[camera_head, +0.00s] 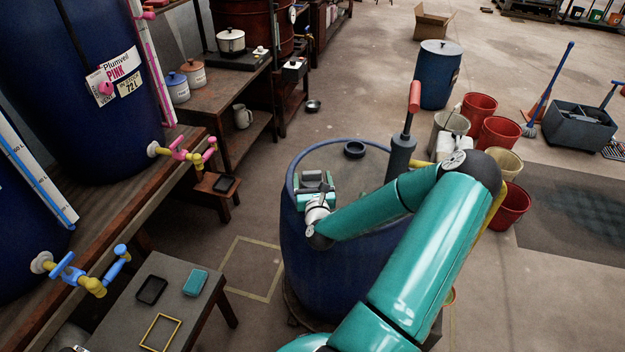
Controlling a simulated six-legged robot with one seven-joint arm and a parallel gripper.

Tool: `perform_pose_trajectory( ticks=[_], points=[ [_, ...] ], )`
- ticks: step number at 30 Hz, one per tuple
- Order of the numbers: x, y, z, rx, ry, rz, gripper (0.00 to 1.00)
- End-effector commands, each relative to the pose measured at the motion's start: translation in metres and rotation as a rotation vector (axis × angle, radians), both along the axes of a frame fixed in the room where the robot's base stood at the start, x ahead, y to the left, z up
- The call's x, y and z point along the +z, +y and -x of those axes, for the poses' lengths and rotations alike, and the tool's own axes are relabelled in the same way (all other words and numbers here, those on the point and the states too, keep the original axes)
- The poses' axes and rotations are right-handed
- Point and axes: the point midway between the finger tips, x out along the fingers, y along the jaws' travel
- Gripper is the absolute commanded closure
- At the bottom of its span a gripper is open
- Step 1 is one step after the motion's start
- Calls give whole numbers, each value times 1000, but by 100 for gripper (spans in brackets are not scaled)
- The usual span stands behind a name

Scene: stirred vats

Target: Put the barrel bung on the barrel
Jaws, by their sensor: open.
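The blue barrel (318,262) stands upright in the middle of the head camera view, with a grey top. A small round black ring-shaped piece (355,149) is at the far side of its top; I cannot tell whether it is the bung or the rim of the opening. My gripper (313,178) is over the left part of the barrel top, to the left of and nearer than the black piece, and apart from it. It is open. No bung shows clearly between its fingers, and my gripper and arm hide part of the barrel top.
A grey pump with a red handle (414,97) rises at the barrel's right. A low table (187,265) at front left holds a teal sponge (195,283), a black tray and a yellow frame. Taps (72,272) jut from vats at left. Red buckets (499,133) stand at right.

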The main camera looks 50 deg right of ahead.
Motion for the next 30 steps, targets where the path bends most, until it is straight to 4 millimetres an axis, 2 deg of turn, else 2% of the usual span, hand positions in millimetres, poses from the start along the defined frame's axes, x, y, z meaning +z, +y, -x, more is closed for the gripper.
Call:
perform_pose_trajectory(
  ticks=[12,18,26,30],
  points=[
    [-1,59,62,-1,2,-5,21],
    [-1,76,79,-1,1,-2,21],
    [-1,81,81,8,12,5,21],
    [-4,93,63,102,146,78,21]
  ],
)
